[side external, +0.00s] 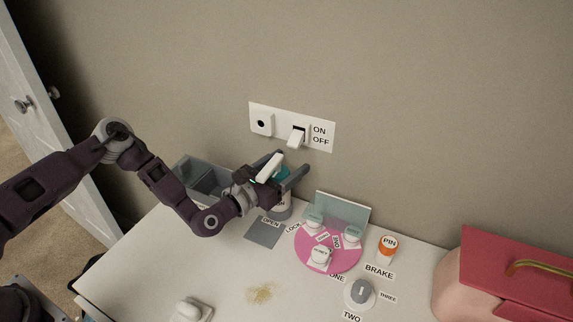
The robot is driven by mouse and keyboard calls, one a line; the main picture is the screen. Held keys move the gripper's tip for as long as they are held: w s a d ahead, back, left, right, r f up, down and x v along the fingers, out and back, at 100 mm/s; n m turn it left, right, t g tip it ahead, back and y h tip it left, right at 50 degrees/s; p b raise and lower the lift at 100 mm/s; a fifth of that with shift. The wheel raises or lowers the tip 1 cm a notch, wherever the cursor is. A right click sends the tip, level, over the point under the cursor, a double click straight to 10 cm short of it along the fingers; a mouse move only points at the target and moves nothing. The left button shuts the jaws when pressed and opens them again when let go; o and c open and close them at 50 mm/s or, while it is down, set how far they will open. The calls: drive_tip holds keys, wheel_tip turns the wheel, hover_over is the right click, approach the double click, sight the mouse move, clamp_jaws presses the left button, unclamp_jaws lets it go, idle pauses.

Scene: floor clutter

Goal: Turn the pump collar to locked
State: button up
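The pump bottle (281,208) stands upright near the back of the white table. Its white pump head (270,166) points up and to the right, and a little of the teal collar (285,174) shows beneath it. My gripper (292,160) reaches in from the left at collar height. Its dark fingers are spread apart, one on each side of the pump top. Whether either finger touches the collar cannot be told. The OPEN label (271,223) and LOCK label (293,227) lie on the table in front of the bottle. My gripper hides much of the collar and bottle.
A grey bin (190,166) stands behind my arm. A wall plate with a switch (296,138) is above the bottle. A pink disc (309,262) with white knobs, an orange-capped PIN bottle (387,250), a grey dial (361,292) and a red case (515,270) are to the right.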

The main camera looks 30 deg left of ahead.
clamp_jaws()
drive_tip(key=shift+y, duration=0.3)
drive_tip(key=n+y, duration=0.3)
drive_tip(key=y, duration=0.1)
drive_tip(key=a+n+y, duration=0.1)
drive_tip(key=n+y, duration=0.2)
drive_tip(key=y, duration=0.1)
drive_tip(key=shift+a+f+y, duration=0.1)
drive_tip(key=shift+a+y, duration=0.1)
drive_tip(key=shift+y, duration=0.1)
drive_tip(key=n+g+y, duration=0.1)
drive_tip(key=y, duration=0.1)
drive_tip(key=n+g+y, duration=0.1)
drive_tip(key=n+y, duration=0.1)
drive_tip(key=a+n+g+y, duration=0.1)
drive_tip(key=y, duration=0.1)
drive_tip(key=shift+s+a, duration=0.1)
drive_tip(key=shift+s, duration=0.25)
drive_tip(key=shift+a+n+g+y, duration=0.15)
drive_tip(key=shift+n+g+y, duration=0.7)
drive_tip(key=shift+y, duration=0.25)
drive_tip(key=shift+n, duration=0.25)
